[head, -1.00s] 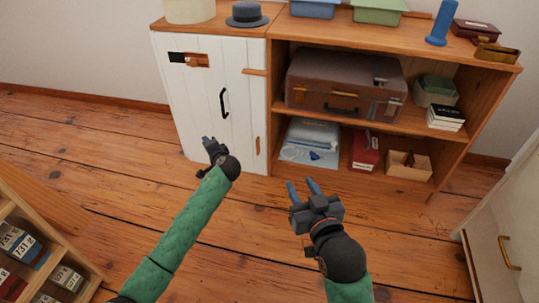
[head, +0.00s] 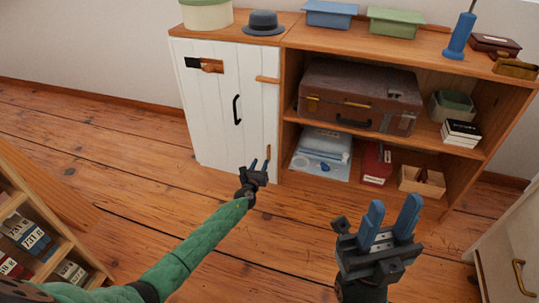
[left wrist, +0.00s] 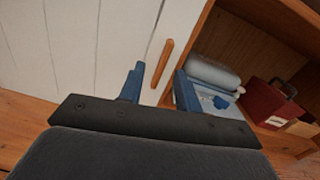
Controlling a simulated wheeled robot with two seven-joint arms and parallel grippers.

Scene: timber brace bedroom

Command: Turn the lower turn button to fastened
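The lower turn button (head: 268,152) is a small orange wooden bar, upright at the lower right edge of the white cabinet door (head: 222,125). In the left wrist view the lower turn button (left wrist: 164,62) leans slightly and appears between my fingertips. My left gripper (head: 260,164) is open with blue fingers pointing at the button's lower end; contact cannot be told. It also shows in the left wrist view (left wrist: 160,72). The upper turn button (head: 267,80) lies horizontal across the door edge. My right gripper (head: 394,208) is open and empty, out over the floor.
Right of the door are open shelves with a brown suitcase (head: 359,96), a folded blue-grey bundle (head: 325,145), a red box (head: 376,164) and a wooden box (head: 422,181). A bookcase (head: 40,240) stands at left. The floor between is clear.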

